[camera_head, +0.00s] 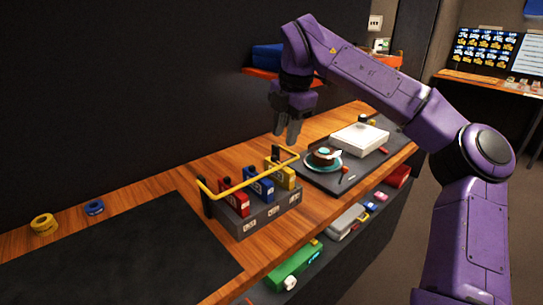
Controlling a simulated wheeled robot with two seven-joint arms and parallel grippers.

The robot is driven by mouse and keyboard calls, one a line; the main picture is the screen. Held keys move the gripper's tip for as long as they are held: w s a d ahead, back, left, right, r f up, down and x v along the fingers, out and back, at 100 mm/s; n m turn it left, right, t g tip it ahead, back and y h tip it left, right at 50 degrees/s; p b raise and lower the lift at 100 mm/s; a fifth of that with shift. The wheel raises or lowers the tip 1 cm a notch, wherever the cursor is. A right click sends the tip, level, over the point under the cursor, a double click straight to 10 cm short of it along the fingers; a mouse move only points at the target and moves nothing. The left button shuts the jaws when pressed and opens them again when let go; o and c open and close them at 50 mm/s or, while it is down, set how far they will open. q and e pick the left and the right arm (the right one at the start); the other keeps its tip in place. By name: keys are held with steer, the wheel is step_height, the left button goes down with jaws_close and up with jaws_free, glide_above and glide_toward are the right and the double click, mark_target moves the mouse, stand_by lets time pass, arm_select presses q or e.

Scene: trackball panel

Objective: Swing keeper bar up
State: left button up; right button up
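The yellow keeper bar (262,176) runs along the near upper side of a grey rack (268,214). It is a U-shaped bar, and its ends bend back toward dark posts at the rack's left and right ends. Behind it, a red block (234,199), a blue block (261,188) and a yellow block (286,176) stand in the rack. My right gripper (286,134) points down above and behind the bar's right end, apart from it. Its dark fingers look slightly spread, with nothing between them. My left gripper is not in view.
A dark mat (120,262) lies left of the rack, with yellow (44,224) and blue (95,207) rings behind it. Right of the rack, a dark tray (341,184) holds a plate (323,165) and white box (359,138). A lower shelf holds a green case (293,268).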

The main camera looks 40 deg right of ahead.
mark_target(276, 168)
steer(key=f, duration=0.2)
steer(key=w+f, duration=0.1)
steer(key=f, duration=0.2)
steer(key=w+a+f, duration=0.1)
steer(key=f, duration=0.2)
steer(key=shift+w+f, duration=0.1)
steer(key=shift+f, duration=0.05)
steer(key=shift+s+d+f, duration=0.1)
steer(key=shift+s+f, duration=0.1)
steer(key=shift+s, duration=0.05)
steer(key=shift+w, duration=0.1)
steer(key=shift+c, duration=0.3)
jaws_close()
stand_by(0.4)
